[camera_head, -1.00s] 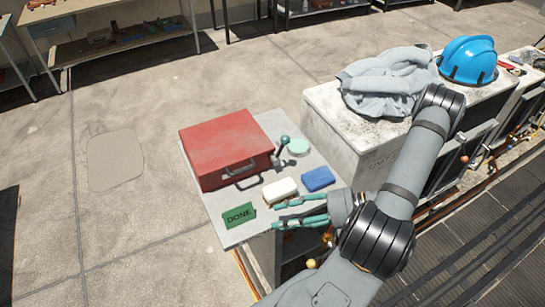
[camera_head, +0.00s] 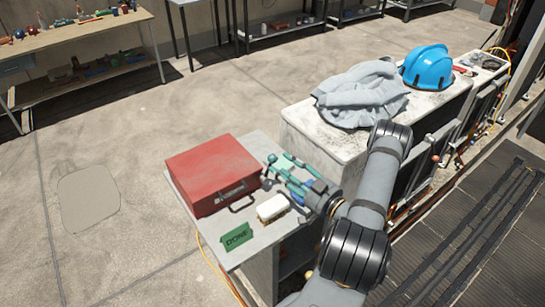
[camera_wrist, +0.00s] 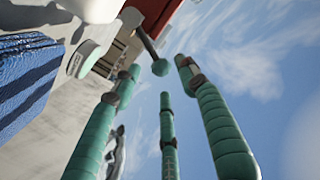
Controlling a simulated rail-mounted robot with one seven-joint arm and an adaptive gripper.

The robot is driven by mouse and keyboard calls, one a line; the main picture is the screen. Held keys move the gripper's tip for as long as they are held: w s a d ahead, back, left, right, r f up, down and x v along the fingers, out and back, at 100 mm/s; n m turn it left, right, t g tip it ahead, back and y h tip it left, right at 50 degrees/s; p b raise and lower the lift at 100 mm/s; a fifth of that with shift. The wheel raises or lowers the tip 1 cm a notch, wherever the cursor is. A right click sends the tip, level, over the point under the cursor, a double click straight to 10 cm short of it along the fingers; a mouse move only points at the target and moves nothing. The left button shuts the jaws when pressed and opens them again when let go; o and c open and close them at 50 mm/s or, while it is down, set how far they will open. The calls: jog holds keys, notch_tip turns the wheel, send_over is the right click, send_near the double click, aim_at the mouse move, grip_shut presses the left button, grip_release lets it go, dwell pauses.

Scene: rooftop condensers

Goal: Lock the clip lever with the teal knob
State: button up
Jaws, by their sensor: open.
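The clip lever's teal knob (camera_head: 272,158) shows by the right side of the red box (camera_head: 212,168), at the far end of my fingers. In the wrist view the teal knob (camera_wrist: 160,67) sits on the end of a dark lever arm (camera_wrist: 147,45) that runs from near the red box's edge. My gripper (camera_head: 281,168) has several teal fingers, spread open and empty. In the wrist view the fingertips (camera_wrist: 160,80) stand around and below the knob. I cannot tell whether any finger touches it. The lever's base is partly hidden.
On the small table lie a white block (camera_head: 272,208), a green DONE card (camera_head: 236,237) and a blue sponge (camera_wrist: 28,75), mostly hidden by my gripper in the head view. A pale round disc (camera_wrist: 83,59) is near. A cabinet with grey cloth (camera_head: 360,95) and blue helmet (camera_head: 427,67) stands behind.

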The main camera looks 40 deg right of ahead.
aim_at(275, 162)
jog(key=w+p, duration=0.1)
jog(key=w, duration=0.4)
jog(key=shift+w+a, duration=0.15)
jog(key=shift+w, duration=0.25)
jog(key=c, duration=0.3)
jog(key=c, duration=0.7)
jog(key=shift+a+f, duration=0.1)
grip_shut()
